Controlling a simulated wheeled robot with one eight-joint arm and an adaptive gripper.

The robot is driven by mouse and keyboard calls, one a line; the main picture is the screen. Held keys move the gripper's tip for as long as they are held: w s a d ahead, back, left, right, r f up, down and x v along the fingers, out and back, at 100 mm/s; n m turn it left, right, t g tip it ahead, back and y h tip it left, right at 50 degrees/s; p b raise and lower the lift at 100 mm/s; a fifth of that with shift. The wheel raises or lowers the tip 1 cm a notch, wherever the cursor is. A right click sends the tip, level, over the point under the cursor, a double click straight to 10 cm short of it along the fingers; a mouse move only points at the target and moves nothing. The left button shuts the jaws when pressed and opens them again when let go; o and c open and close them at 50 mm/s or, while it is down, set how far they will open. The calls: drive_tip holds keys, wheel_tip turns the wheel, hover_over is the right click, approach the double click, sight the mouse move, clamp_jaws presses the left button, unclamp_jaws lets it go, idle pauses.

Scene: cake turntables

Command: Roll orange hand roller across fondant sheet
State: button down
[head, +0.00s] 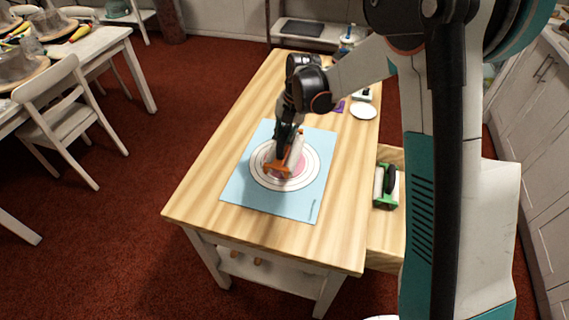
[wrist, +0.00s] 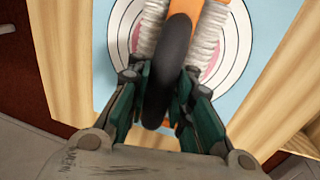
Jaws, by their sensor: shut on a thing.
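The orange hand roller (head: 279,168) is over the blue mat (head: 243,187) on the wooden table in the head view. Its orange frame and dark handle (wrist: 172,62) show in the wrist view, with a whitish ribbed roller part on either side. The pink fondant sheet (head: 298,169) lies in the middle of the mat's white rings, partly hidden under the roller. A bit of pink also shows beside the roller in the wrist view (wrist: 211,56). My gripper (wrist: 162,92) is shut on the roller's dark handle. I cannot tell whether the roller touches the fondant.
A green-framed roller tool (head: 386,188) lies on the lower side surface at right. A white round dish (head: 363,111) and a purple item (head: 340,106) sit at the table's back right. The table's front and left parts are clear. A white chair (head: 58,115) stands at left.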

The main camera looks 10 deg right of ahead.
sight(289, 147)
drive_tip(key=shift+f+b, duration=0.85)
drive_tip(key=shift+f, duration=0.4)
drive_tip(key=shift+a, duration=0.1)
drive_tip(key=shift+w+a, duration=0.1)
drive_tip(key=shift+a, duration=0.1)
drive_tip(key=shift+a, duration=0.3)
drive_tip(key=shift+w, duration=0.1)
drive_tip(key=shift+d, duration=0.15)
drive_tip(key=shift+s+d+f+b, duration=0.15)
drive_tip(key=shift+s+d, duration=0.15)
drive_tip(key=shift+d, duration=0.35)
drive_tip(key=shift+s+d+r+b, duration=0.15)
drive_tip(key=shift+s+d, duration=0.15)
drive_tip(key=shift+d, duration=0.3)
